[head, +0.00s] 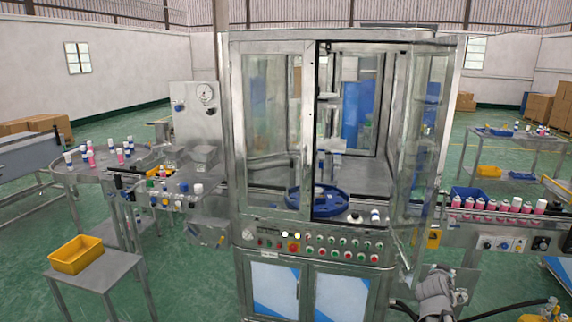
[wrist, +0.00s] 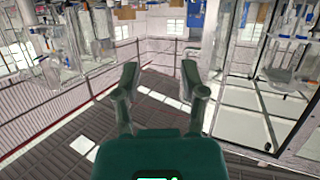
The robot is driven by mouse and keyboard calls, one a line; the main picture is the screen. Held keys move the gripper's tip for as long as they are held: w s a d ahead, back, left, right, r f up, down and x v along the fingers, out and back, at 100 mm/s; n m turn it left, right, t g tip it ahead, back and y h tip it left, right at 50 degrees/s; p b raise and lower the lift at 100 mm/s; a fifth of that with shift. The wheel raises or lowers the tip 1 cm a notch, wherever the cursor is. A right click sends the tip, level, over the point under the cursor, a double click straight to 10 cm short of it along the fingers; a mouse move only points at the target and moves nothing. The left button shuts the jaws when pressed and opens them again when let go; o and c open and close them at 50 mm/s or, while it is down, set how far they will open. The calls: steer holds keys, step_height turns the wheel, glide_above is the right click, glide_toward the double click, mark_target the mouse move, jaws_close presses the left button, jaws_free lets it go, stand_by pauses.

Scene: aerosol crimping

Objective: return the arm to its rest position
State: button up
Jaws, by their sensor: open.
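My gripper (wrist: 160,78) shows in the wrist view with its two fingers spread wide apart. Nothing is between the fingers, and they touch nothing. The wrist view looks upside down, with roof panels and walls behind the gripper. In the head view, a grey jointed part of my arm (head: 437,295) is at the bottom right, in front of the crimping machine (head: 272,140). My gripper's fingers cannot be made out in the head view.
The machine's glass door (head: 421,150) stands open toward my arm. A conveyor with pink and white cans (head: 502,205) and a blue bin (head: 468,194) is at the right. A yellow bin (head: 76,255) sits on a small table at the left.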

steer(key=s+a+f+n+g+y+b, duration=0.1)
steer(key=s+a+f+g+y, duration=0.15)
steer(key=a+f, duration=0.45)
steer(key=s+a+f+n+g+y+b, duration=0.2)
steer(key=a+f+g+y, duration=0.15)
steer(key=a+f, duration=0.45)
steer(key=s+a+f+n+g+y, duration=0.1)
steer(key=s+a+n+g, duration=0.1)
steer(key=s+a, duration=0.2)
steer(key=s+a+f+n+g+y+b, duration=0.1)
steer(key=s+a, duration=0.4)
steer(key=a, duration=0.6)
steer(key=shift+a+f+n+g+y, duration=0.25)
steer(key=shift+n+g+y, duration=0.3)
steer(key=shift+g, duration=0.55)
